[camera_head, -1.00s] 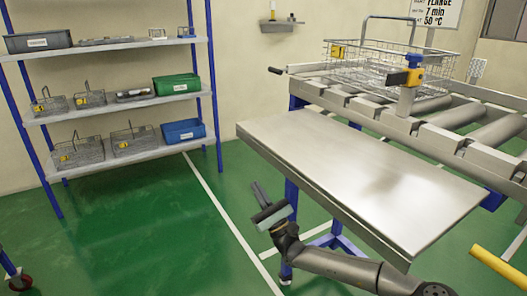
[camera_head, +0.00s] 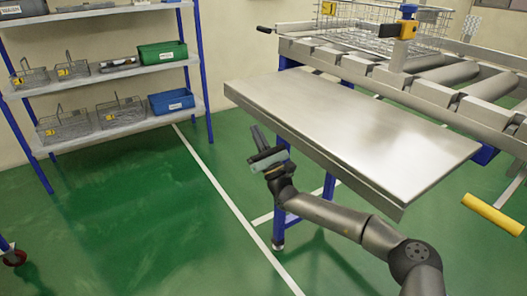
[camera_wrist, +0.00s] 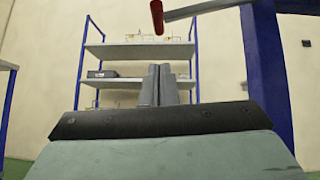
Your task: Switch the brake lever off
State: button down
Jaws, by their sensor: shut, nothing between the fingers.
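In the wrist view a lever with a red grip (camera_wrist: 157,17) on a grey bar shows at the top, above and beyond my fingers. I cannot tell whether these are the same lever. My gripper (camera_head: 257,137) is below the left side of the steel table, near its blue leg. Its fingers (camera_wrist: 162,84) are shut and empty, apart from the red grip.
The steel table (camera_head: 350,120) stands right of my gripper, with the conveyor behind it. A wire basket (camera_head: 385,30) and a blue-and-yellow device (camera_head: 404,28) are on the conveyor. A shelf rack (camera_head: 120,65) stands at the left. Green floor (camera_head: 120,210) between is clear.

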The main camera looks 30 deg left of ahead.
notch_tip(320, 180, up, 6)
jog(key=a+b, duration=0.1)
jog(key=b, duration=0.1)
jog(key=shift+w+a, duration=0.15)
jog(key=shift+a, duration=0.25)
